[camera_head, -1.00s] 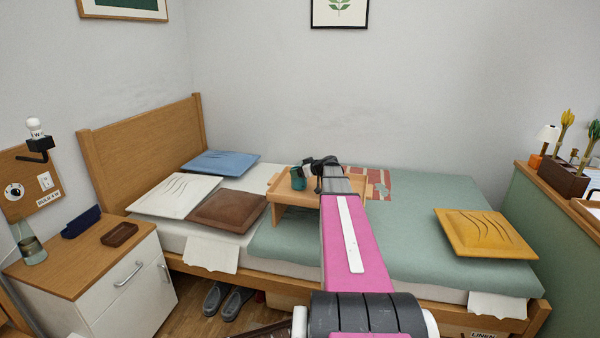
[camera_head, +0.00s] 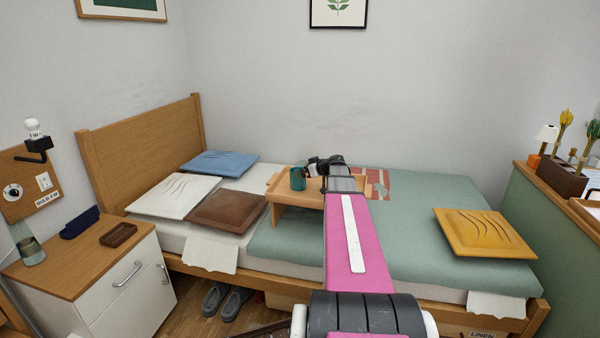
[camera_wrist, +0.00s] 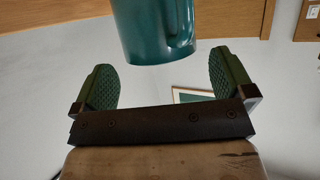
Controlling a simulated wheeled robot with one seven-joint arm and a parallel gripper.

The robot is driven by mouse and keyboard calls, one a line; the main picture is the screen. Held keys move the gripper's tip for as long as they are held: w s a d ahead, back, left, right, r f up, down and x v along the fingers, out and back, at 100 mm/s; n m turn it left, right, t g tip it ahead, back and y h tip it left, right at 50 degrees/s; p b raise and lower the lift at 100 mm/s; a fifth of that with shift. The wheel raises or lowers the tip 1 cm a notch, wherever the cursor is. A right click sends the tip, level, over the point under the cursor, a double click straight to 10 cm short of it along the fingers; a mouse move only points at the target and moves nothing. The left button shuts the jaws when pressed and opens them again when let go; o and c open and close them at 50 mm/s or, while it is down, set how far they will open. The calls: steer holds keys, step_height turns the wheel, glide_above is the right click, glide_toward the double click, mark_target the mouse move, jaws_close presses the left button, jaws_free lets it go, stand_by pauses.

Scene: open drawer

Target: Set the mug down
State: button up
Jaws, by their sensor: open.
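The teal mug (camera_head: 298,178) stands upright on the wooden bed tray (camera_head: 285,202), near its left end. My gripper (camera_head: 312,170) is just to the right of the mug, over the tray. In the wrist view my gripper (camera_wrist: 162,88) is open, with its two green ridged pads wide apart. The mug (camera_wrist: 155,28) shows there beyond the fingertips, at the top of the picture, and nothing is between the pads. Part of the tray is hidden behind my arm.
The tray stands on the bed's green blanket (camera_head: 290,240). A brown cushion (camera_head: 228,210), a white cushion (camera_head: 173,194) and a blue cushion (camera_head: 220,162) lie to its left. A yellow cushion (camera_head: 484,232) lies at right. A nightstand (camera_head: 75,262) is at the left.

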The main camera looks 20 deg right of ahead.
steer(key=v, duration=0.8)
